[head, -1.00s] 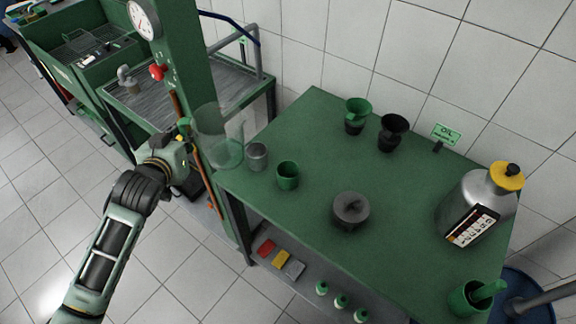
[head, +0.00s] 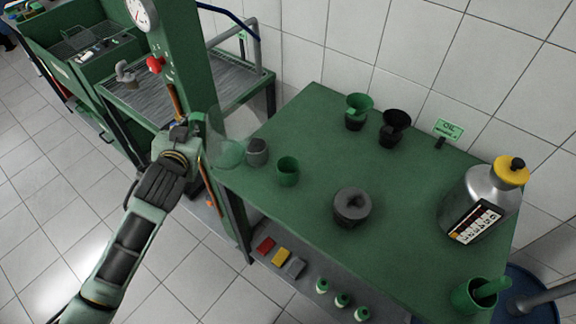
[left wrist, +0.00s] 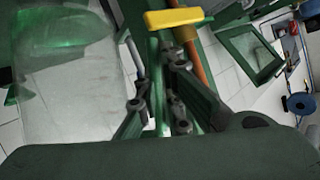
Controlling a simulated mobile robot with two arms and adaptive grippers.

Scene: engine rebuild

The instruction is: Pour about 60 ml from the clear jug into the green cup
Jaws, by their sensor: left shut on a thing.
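The clear jug (head: 212,140) is at the left end of the green table, see-through and tilted, leaning toward the cups. My left gripper (head: 188,127) is shut on it from the left side. In the left wrist view the jug (left wrist: 65,90) fills the left part, with a green patch showing in or through it. Its liquid level cannot be told. The green cup (head: 288,173) stands upright on the table to the right of the jug, with a grey metal cup (head: 257,153) between them. No stream of liquid is visible. My right gripper is not in view.
A dark round lidded pot (head: 351,207) stands mid-table. Green (head: 357,112) and black (head: 394,128) funnel-topped vessels stand at the back. A large silver can (head: 478,195) is at the right, with a green container (head: 473,297) in front. A green column (head: 185,70) rises behind my gripper.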

